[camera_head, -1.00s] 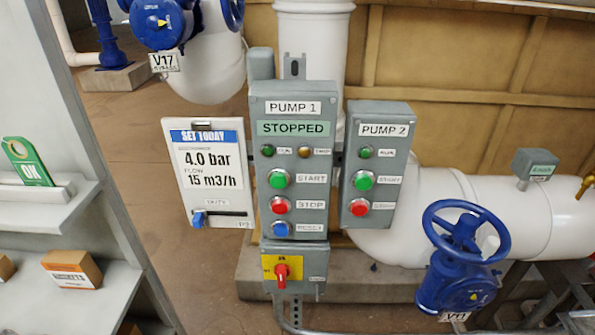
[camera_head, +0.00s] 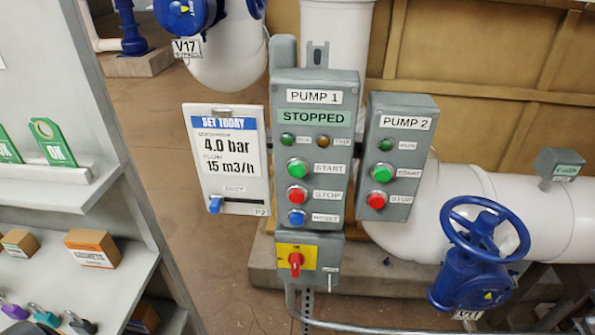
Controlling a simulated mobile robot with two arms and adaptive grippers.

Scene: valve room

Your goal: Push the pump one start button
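The grey PUMP 1 control box (camera_head: 315,150) stands upright in the middle of the head view. Its display panel (camera_head: 314,120) reads STOPPED. The green START button (camera_head: 298,168) sits on its left side, above the red STOP button (camera_head: 297,195) and the blue RESET button (camera_head: 297,217). Two small lamps, one green (camera_head: 288,140) and one amber (camera_head: 323,141), are above START. Below hangs a yellow plate with a red rotary switch (camera_head: 296,261). Neither of my grippers is in view, and nothing covers the START button.
The PUMP 2 box (camera_head: 400,155), with its own green and red buttons, stands close on the right. A SET TODAY board (camera_head: 228,158) hangs on the left. A blue handwheel valve (camera_head: 475,250) is at lower right. Grey shelves (camera_head: 75,206) with boxes and padlocks fill the left.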

